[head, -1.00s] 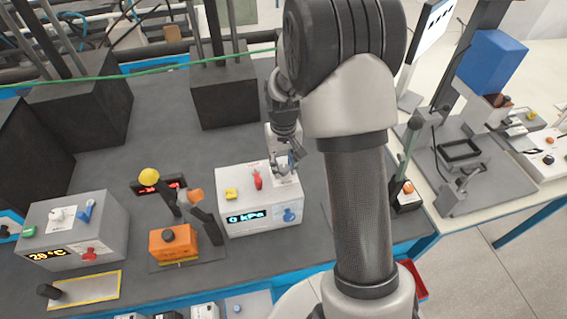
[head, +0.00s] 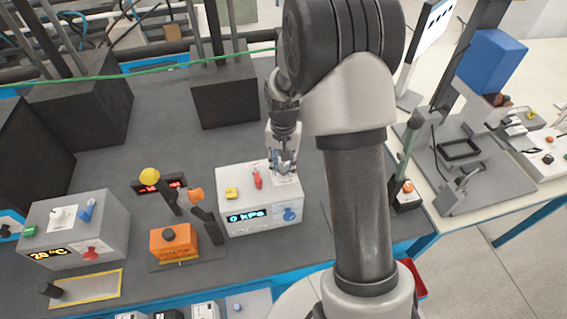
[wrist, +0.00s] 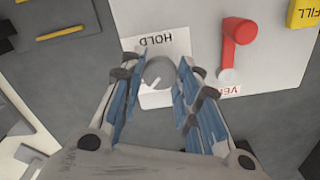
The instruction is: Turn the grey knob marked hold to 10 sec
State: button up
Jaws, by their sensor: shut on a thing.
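The grey knob (wrist: 158,72) sits beside the HOLD label (wrist: 158,40) in the wrist view. The blue fingers of my gripper (wrist: 157,92) stand on either side of it, shut on it. The label reads upside down there, and I cannot make out a 10 sec mark. In the head view my gripper (head: 283,165) is over the back right of the white box (head: 262,228) with the "0 kPa" display. It hides the knob there.
On the same box, a red lever (wrist: 236,40) stands by a partly hidden label, and a yellow FILL control (wrist: 304,13) is farther off. A dark block (head: 224,97) stands behind.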

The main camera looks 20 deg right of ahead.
aim_at(283, 167)
jog(key=o, duration=1.1)
jog(key=shift+r, duration=0.1)
jog(key=shift+r, duration=5.95)
